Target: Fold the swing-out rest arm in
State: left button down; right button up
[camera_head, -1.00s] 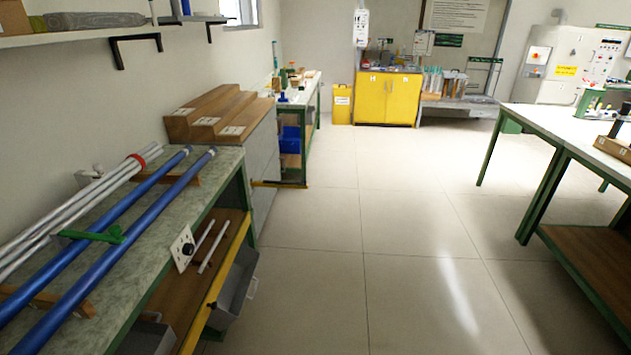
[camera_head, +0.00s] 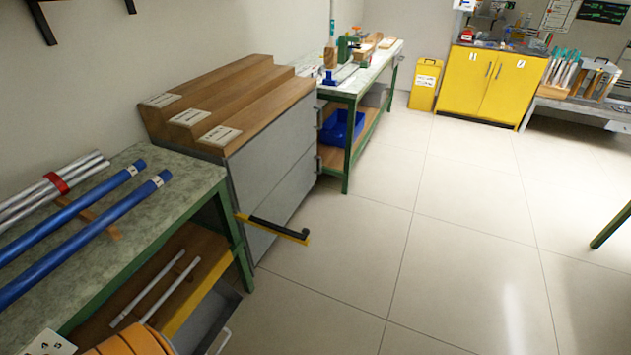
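The swing-out rest arm (camera_head: 278,229) appears as a black bar with a yellow edge. It sticks out over the floor from the lower front of the grey stepped cabinet (camera_head: 272,178), near the green bench's corner. Its outer end has a short black upturned tip. It stands swung out, with its inner end by the cabinet's near edge. Neither of my grippers shows in the head view, so nothing is seen touching the arm.
A green-framed bench (camera_head: 130,235) at left carries blue tubes (camera_head: 85,225) and silver rods (camera_head: 50,190). Its lower shelf holds two thin rods. A second bench (camera_head: 365,75) and a yellow cabinet (camera_head: 490,85) stand behind. The tiled floor (camera_head: 440,260) is open at right.

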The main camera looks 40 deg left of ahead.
aim_at(297, 237)
jog(key=i, duration=0.6)
jog(key=i+u, duration=0.15)
jog(key=i, duration=0.45)
jog(key=i+l, duration=0.15)
jog(key=i, duration=0.45)
jog(key=i+l+u, duration=0.15)
jog(key=i, duration=0.45)
jog(key=u, duration=0.45)
jog(key=i+u, duration=0.1)
jog(key=u, duration=0.35)
jog(key=l+u, duration=0.1)
jog(key=u, duration=0.8)
jog(key=l+u, duration=0.1)
jog(key=u, duration=0.35)
jog(key=l+u, duration=0.1)
jog(key=u, duration=0.35)
jog(key=l+u, duration=0.1)
jog(key=u, duration=0.75)
jog(key=i+l, duration=0.05)
jog(key=l, duration=0.05)
